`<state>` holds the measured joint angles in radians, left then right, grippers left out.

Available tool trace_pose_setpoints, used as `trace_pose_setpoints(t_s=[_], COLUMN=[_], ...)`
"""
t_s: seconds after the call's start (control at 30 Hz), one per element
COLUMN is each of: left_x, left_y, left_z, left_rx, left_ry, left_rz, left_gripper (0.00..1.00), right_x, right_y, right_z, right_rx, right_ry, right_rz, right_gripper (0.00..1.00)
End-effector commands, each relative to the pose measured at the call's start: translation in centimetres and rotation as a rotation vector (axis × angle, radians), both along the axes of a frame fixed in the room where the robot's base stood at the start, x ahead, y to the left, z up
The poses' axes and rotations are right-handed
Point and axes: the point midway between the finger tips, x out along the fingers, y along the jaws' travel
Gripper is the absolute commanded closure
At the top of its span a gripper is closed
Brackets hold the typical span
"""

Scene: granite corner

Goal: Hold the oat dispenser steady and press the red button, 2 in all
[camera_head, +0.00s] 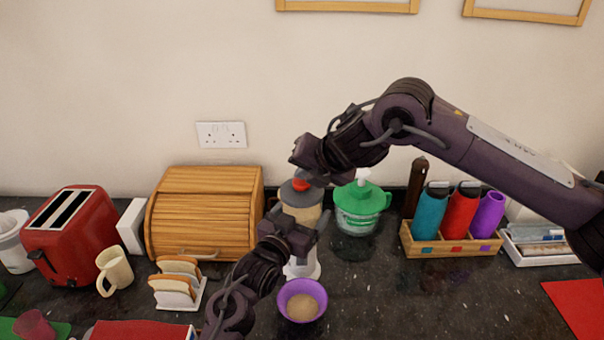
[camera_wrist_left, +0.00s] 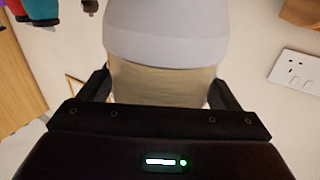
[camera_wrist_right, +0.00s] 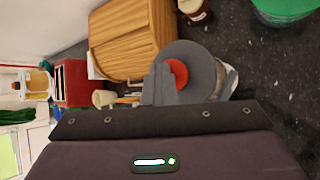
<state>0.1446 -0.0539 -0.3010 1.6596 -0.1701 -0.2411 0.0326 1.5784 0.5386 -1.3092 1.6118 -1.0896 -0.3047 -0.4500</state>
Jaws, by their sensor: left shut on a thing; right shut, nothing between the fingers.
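The oat dispenser (camera_head: 302,214) stands upright on the dark counter, with a grey lid and a clear body of pale oats. My left gripper (camera_head: 298,233) is shut around its body; the left wrist view shows the oats (camera_wrist_left: 163,84) between the two fingers. The red button (camera_head: 301,185) is on top of the lid, and it also shows in the right wrist view (camera_wrist_right: 179,72). My right gripper (camera_head: 309,174) is shut and empty, its fingertips right over the button; contact cannot be told. A purple bowl (camera_head: 302,300) with some oats inside sits in front of the dispenser's base.
A wooden bread bin (camera_head: 204,215), toast rack (camera_head: 177,285), cream mug (camera_head: 114,270) and red toaster (camera_head: 75,235) stand to the left. A green-lidded jar (camera_head: 360,208) is close on the right, then a wooden bottle holder (camera_head: 450,246). The counter right of the bowl is clear.

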Motion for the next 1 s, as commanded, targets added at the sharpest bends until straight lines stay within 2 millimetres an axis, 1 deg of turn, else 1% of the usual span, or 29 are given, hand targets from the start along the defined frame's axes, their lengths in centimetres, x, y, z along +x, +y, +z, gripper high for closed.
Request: trace_pose_setpoints(t_s=[0.03,0.23,0.7,1.0], left_x=[0.0,0.0,0.0,0.0], left_y=[-0.1,-0.1,0.0,0.0], left_z=[-0.1,-0.1,-0.1,-0.1], left_rx=[0.0,0.0,0.0,0.0], left_ry=[0.001,0.001,0.001,0.001], left_rz=[-0.002,-0.002,-0.001,-0.001], left_gripper=[0.62,0.62,0.62,0.62], right_x=[-0.1,-0.1,-0.1,-0.1], right_y=[0.0,0.0,0.0,0.0], right_z=[-0.4,-0.3,2.4,2.7], right_rx=[-0.006,-0.006,-0.003,-0.002], right_ry=[0.007,0.008,0.004,0.003], right_rz=[0.001,0.002,0.001,0.001], right_gripper=[1.0,1.0,1.0,1.0])
